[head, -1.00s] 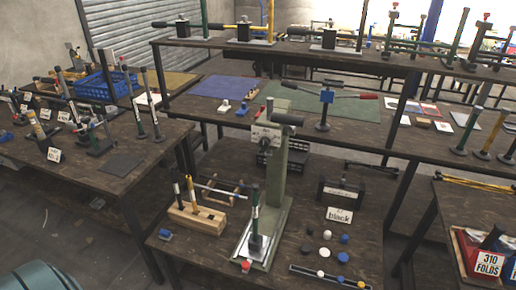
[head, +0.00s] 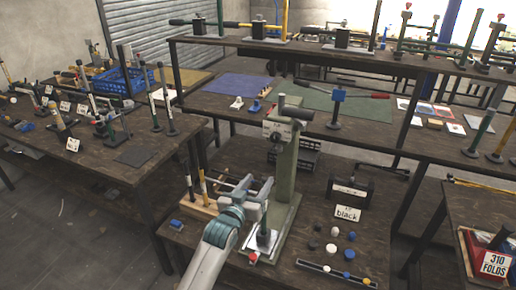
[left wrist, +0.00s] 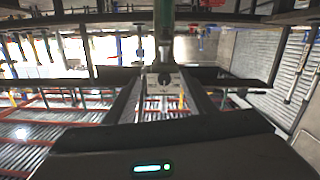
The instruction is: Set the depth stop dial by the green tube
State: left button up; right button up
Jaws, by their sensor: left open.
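The grey-green rivet press (head: 285,175) stands on the middle table, with a pale plate with dark marks (head: 278,131) on its head; I cannot read a dial setting there. A dark tube (head: 264,222) stands on the press foot, largely hidden by my left gripper. My left gripper (head: 256,188) is open, in front of the press column and above the foot. In the left wrist view, its two fingers (left wrist: 163,100) are spread, and an upright green cylinder (left wrist: 163,28) shows beyond and between them; I cannot tell whether it touches them. My right gripper is not in view.
A wooden block (head: 198,209) with two upright tubes stands left of the press. Right of it are a "black" card (head: 347,213), several black, white and blue knobs (head: 331,248) and a dark strip (head: 335,273). A red knob (head: 253,257) is at the foot's front.

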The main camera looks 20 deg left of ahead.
aim_at(274, 140)
pick_arm(q)
jog(key=shift+t, duration=0.4)
jog(key=r, duration=0.3)
jog(key=a+r, duration=0.1)
jog(key=r, duration=0.1)
jog(key=shift+s, duration=0.25)
jog(key=shift+w, duration=0.15)
jog(key=w+p, duration=0.3)
jog(key=w, duration=1.4)
jog(key=shift+d, duration=0.2)
jog(key=c, duration=1.1)
